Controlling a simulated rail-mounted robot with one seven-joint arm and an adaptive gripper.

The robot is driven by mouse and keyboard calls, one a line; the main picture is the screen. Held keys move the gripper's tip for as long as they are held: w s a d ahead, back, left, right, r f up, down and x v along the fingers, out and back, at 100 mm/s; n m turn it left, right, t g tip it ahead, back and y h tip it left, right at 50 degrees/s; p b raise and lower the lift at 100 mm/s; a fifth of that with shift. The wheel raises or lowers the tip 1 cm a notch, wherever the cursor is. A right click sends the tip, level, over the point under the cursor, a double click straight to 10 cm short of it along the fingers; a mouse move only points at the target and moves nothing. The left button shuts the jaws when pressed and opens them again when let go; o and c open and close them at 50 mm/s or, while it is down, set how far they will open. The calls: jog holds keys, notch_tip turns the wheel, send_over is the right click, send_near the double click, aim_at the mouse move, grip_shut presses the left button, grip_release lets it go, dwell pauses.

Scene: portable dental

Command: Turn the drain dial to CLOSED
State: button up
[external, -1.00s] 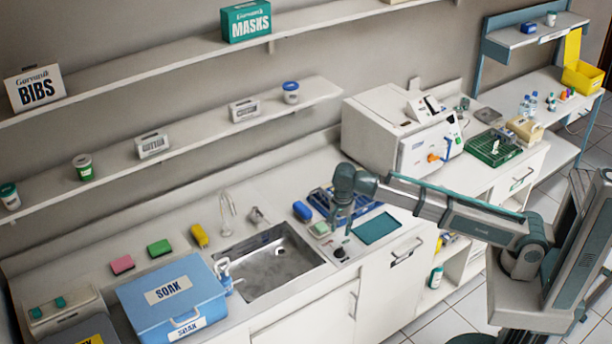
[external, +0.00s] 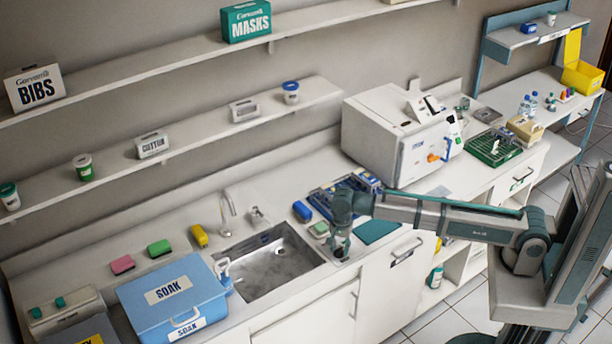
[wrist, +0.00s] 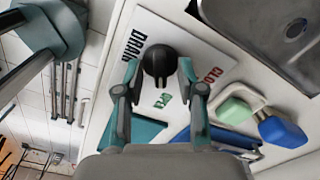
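The drain dial (wrist: 159,58) is a round black knob on a white plate (wrist: 150,25) in the wrist view. The plate carries black "DRAIN" lettering, a red "CLOSED" label (wrist: 212,76), partly hidden, and a green "OPEN" label (wrist: 163,100). The dial's narrow end points down the picture, toward the green label. My gripper (wrist: 158,72) is open, one finger on each side of the dial, with small gaps seeming to show. In the external view my gripper (external: 341,243) is low at the counter and hides most of the dial.
The metal sink (external: 275,265) lies just left of the dial. A teal tray (external: 377,229) and a blue rack (external: 365,184) are right and behind. The soak box (external: 175,300) stands farther left.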

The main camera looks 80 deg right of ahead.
grip_shut()
jog(key=shift+n, duration=0.4)
jog(key=n, duration=0.5)
jog(key=shift+n, duration=0.3)
jog(key=n, duration=0.5)
jog(key=shift+n, duration=0.3)
dwell(0.4)
grip_release()
